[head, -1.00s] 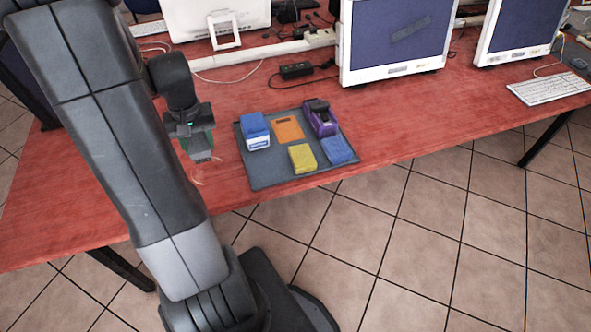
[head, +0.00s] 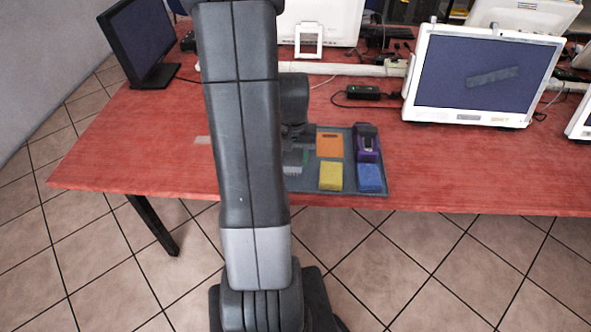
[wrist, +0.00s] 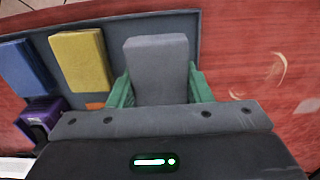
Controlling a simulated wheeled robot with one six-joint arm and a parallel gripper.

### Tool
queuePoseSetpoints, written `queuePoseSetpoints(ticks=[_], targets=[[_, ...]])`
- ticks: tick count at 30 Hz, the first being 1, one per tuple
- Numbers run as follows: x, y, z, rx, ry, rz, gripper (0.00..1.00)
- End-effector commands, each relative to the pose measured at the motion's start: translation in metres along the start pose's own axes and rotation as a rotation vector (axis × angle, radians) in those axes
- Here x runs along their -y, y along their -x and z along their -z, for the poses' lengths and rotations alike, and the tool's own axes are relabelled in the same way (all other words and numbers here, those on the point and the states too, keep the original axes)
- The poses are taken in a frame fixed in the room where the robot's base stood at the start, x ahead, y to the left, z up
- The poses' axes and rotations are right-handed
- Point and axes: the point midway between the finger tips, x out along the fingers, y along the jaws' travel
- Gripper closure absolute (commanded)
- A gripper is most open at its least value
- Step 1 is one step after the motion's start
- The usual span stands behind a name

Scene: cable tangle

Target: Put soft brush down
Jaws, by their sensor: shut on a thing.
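My gripper (wrist: 160,92) has green fingers and is shut on a grey, block-shaped thing, the soft brush (wrist: 157,62), seen from its back. Its bristles cannot be made out in the wrist view. In the head view my gripper (head: 293,148) is partly behind my arm, with the grey brush (head: 293,162) below it. Both are at the left part of the dark grey tray (head: 347,191). The tray also shows in the wrist view (wrist: 200,22). I cannot tell whether the brush touches the tray.
The tray holds an orange card-like thing (head: 329,145), a yellow block (head: 331,177), a blue block (head: 370,178) and a purple device (head: 367,143). Thin pale strands (wrist: 270,72) lie on the red desk beside the tray. Monitors (head: 480,75) and cables stand behind.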

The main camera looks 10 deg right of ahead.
Motion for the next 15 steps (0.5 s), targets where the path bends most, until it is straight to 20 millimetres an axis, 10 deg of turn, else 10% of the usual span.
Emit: queuePoseSetpoints(ticks=[15], targets=[[0.000,-0.042,0.000,-0.001,0.000,0.000,0.80]])
